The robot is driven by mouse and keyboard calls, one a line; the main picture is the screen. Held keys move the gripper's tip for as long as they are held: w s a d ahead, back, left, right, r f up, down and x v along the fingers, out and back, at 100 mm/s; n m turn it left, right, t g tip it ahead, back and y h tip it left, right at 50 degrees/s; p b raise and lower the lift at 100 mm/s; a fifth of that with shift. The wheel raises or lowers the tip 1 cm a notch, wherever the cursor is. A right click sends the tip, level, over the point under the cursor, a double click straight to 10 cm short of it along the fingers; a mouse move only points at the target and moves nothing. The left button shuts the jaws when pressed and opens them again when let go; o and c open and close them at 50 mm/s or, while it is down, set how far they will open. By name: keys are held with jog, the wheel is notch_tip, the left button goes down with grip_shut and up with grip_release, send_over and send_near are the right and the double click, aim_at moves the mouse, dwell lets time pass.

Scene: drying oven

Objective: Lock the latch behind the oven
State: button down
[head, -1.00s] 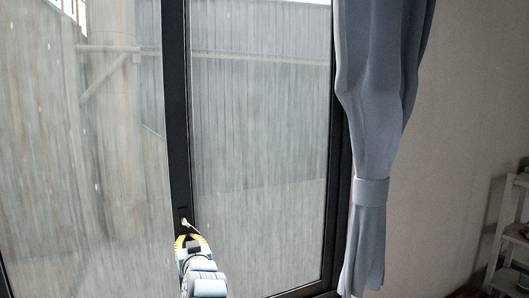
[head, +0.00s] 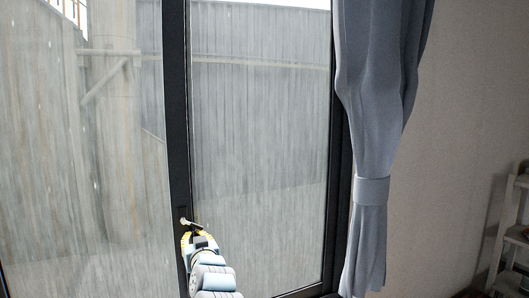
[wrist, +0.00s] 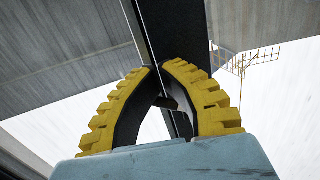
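The latch (head: 190,223) is a small pale lever on the dark upright window frame, low in the head view. It slants slightly down to the right. My gripper (head: 195,231) is just below and at the lever, with its yellow fingers partly hidden by the lever and my wrist. In the wrist view, the two yellow fingers of my gripper (wrist: 161,66) curve inward and their tips nearly meet, with a narrow gap. A small dark piece shows between the fingers; I cannot tell whether it is part of the latch. I see no clear grip on the lever.
The dark window frame (head: 176,110) runs upright behind my gripper, with glass panes (head: 258,130) on both sides. A tied grey-blue curtain (head: 372,150) hangs to the right. A white shelf (head: 510,235) stands at the far right. The oven is not in view.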

aim_at(200, 220)
jog(key=shift+w+d+r+b, duration=0.2)
jog(key=shift+d+r+b, duration=0.1)
jog(key=shift+d, duration=0.1)
jog(key=shift+d+r, duration=0.1)
jog(key=shift+w+d+r+b, duration=0.25)
jog(key=shift+d+r+b, duration=0.15)
jog(key=shift+r, duration=0.15)
dwell(0.5)
jog(key=shift+w+d+r, duration=0.1)
jog(key=shift+d+r, duration=0.15)
jog(key=shift+r, duration=0.15)
jog(key=f+v, duration=0.1)
jog(key=v, duration=0.9)
jog(key=shift+a+f, duration=0.2)
jog(key=shift+f, duration=0.05)
dwell(0.4)
